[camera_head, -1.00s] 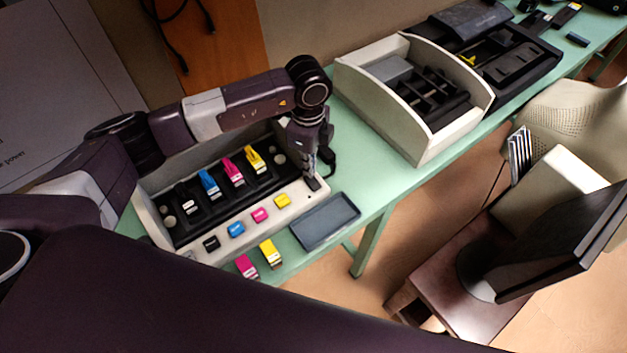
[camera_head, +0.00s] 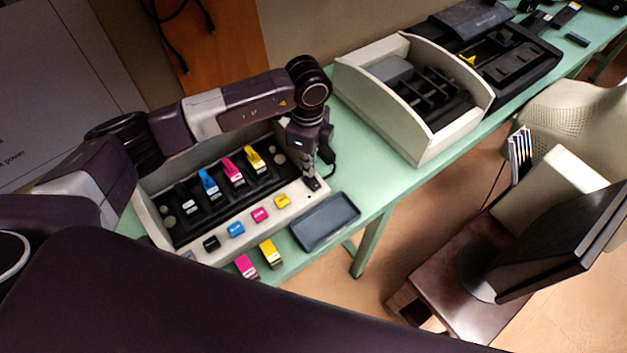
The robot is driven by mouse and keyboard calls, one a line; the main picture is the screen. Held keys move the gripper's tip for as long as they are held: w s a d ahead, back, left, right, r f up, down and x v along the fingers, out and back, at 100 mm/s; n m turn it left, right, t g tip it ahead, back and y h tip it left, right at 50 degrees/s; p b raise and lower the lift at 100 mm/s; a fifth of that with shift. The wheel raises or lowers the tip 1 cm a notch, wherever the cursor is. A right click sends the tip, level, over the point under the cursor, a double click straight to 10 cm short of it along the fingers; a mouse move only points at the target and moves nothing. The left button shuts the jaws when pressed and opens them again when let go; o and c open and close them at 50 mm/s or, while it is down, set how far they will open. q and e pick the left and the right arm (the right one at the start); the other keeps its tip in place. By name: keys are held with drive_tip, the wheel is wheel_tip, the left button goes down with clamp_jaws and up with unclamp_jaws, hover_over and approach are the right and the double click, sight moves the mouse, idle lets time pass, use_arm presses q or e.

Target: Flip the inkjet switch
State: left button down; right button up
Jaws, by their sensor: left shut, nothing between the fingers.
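The inkjet unit (camera_head: 192,251) is a cream box with a black bay on the green table. Black, blue, magenta and yellow cartridges stand in the bay, and a row of buttons in the same colours runs along its front panel. My left gripper (camera_head: 313,184) is shut and empty, pointing down at the right end of that front panel. Its fingertips are at or just above the panel; contact cannot be told. The switch is not clearly visible and may be hidden by the fingers. My right gripper is not in view.
A grey tray (camera_head: 326,222) lies right of the unit. Loose magenta (camera_head: 246,266) and yellow (camera_head: 270,253) cartridges lie in front. An open cream printer (camera_head: 425,150) stands further right, with green table free between. A monitor (camera_head: 560,240) stands on a brown stand.

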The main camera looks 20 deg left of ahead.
use_arm(q)
drive_tip(key=shift+f+b, duration=0.85)
drive_tip(key=shift+f, duration=0.35)
idle(0.3)
drive_tip(key=shift+s+r, duration=0.1)
drive_tip(key=shift+r+p, duration=0.8)
drive_tip(key=shift+r, duration=0.05)
drive_tip(key=shift+r+p, duration=1.75)
drive_tip(key=shift+r, duration=0.9)
